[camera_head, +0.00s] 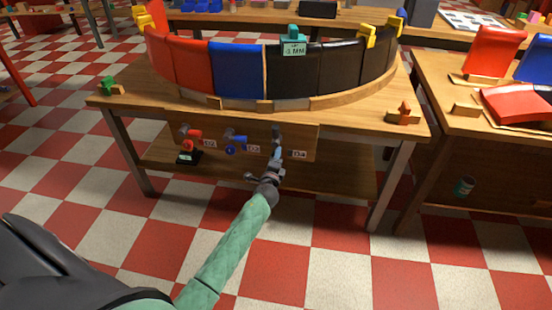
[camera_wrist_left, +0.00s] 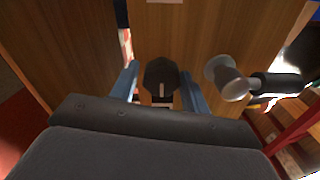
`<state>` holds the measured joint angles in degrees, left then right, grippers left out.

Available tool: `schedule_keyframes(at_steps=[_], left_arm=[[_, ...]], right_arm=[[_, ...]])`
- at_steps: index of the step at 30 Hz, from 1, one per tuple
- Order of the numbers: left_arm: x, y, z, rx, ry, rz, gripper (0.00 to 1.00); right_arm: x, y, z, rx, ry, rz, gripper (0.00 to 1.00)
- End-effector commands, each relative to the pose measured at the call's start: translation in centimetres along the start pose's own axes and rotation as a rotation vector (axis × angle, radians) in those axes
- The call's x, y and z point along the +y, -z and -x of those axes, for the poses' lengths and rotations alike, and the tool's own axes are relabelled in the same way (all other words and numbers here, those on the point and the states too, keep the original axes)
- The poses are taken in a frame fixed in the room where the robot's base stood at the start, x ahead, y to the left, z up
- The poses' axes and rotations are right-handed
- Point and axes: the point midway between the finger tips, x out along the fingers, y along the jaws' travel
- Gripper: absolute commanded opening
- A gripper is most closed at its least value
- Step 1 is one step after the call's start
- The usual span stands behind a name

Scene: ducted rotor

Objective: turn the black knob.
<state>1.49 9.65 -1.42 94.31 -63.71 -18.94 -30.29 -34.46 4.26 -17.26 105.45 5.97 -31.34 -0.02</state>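The black knob (camera_wrist_left: 162,78) sits on the wooden front panel, straight ahead in the left wrist view. In the head view, it is mostly hidden behind my left gripper (camera_head: 277,156), beside the D4 label (camera_head: 298,154). My left gripper's two blue-grey fingers (camera_wrist_left: 161,92) stand on either side of the knob in the wrist view. Small gaps show between the fingers and the knob, so the gripper looks open around it. I cannot tell whether either finger touches it. My right gripper is not in view.
A red knob (camera_head: 190,134) and a blue knob (camera_head: 236,141) are on the same panel, to the left. A pale rounded fitting (camera_wrist_left: 228,78) is close beside the right finger. The table (camera_head: 350,112) holds a curved row of coloured panels above.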

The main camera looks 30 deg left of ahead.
Motion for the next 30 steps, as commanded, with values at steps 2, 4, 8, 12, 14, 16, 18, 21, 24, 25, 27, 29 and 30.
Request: schedule_keyframes(at_steps=[2,4,8,12,14,16,18,21,24,25,27,29,30], left_arm=[[0.0,0.0,0.0,0.0,0.0,0.0,0.46],[0.0,0.0,0.1,0.0,0.0,0.0,0.46],[0.0,0.0,1.1,0.0,0.001,0.0,0.46],[0.1,0.0,3.1,0.0,0.0,0.0,0.46],[0.1,0.0,4.0,0.0,-0.001,0.0,0.46],[0.1,0.0,5.0,0.0,-0.001,0.001,0.46],[0.1,0.0,5.9,0.0,-0.001,0.001,0.46],[0.1,0.1,6.9,0.0,-0.001,0.001,0.46],[0.1,0.0,7.5,0.0,0.0,0.0,0.46],[0.1,0.0,7.6,0.0,0.0,0.0,0.46],[0.0,0.0,7.8,0.0,0.0,0.0,0.46],[0.0,0.0,7.8,0.0,0.0,0.0,0.46],[0.0,0.0,7.8,0.0,0.0,0.0,0.46]], right_arm=[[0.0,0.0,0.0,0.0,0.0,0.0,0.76],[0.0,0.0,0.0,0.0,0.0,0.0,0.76],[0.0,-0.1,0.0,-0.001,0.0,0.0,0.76],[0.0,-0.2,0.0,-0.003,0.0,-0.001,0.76],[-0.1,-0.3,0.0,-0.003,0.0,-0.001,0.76],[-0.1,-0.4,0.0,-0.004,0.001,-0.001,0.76],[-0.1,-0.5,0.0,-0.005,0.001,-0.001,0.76],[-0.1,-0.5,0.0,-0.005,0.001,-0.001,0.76],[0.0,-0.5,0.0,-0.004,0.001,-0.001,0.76],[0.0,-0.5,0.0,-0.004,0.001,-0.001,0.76],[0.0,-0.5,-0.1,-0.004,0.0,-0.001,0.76],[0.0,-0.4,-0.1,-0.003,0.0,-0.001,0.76],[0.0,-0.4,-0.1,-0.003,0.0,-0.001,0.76]])
